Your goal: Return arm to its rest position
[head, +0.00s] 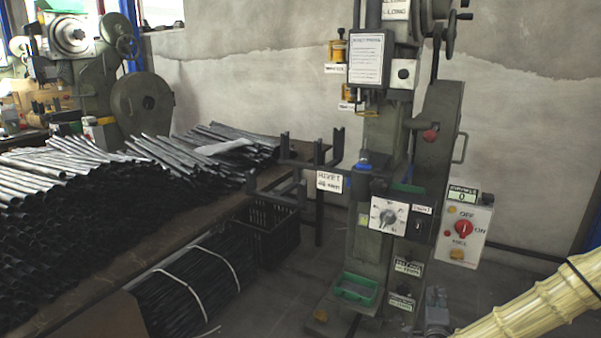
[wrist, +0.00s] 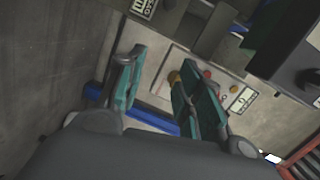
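My gripper (wrist: 157,65) shows in the wrist view, with two teal-padded fingers standing apart. It is open, and nothing is seen held between the fingers. A pale control panel (wrist: 208,82) with red and yellow knobs lies beyond the fingers, partly hidden by the right one. The same kind of panel (head: 465,230), with a red switch, is on the right of the rivet press (head: 385,150) in the head view. My gripper does not show in the head view.
A table with piled dark tubes (head: 70,190) fills the left. A black crate (head: 265,240) and bundled rods (head: 190,295) are below it. A green tray (head: 355,289) sits on the press base. A straw-coloured bundle (head: 535,308) juts in at lower right. Another press (head: 90,70) stands behind.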

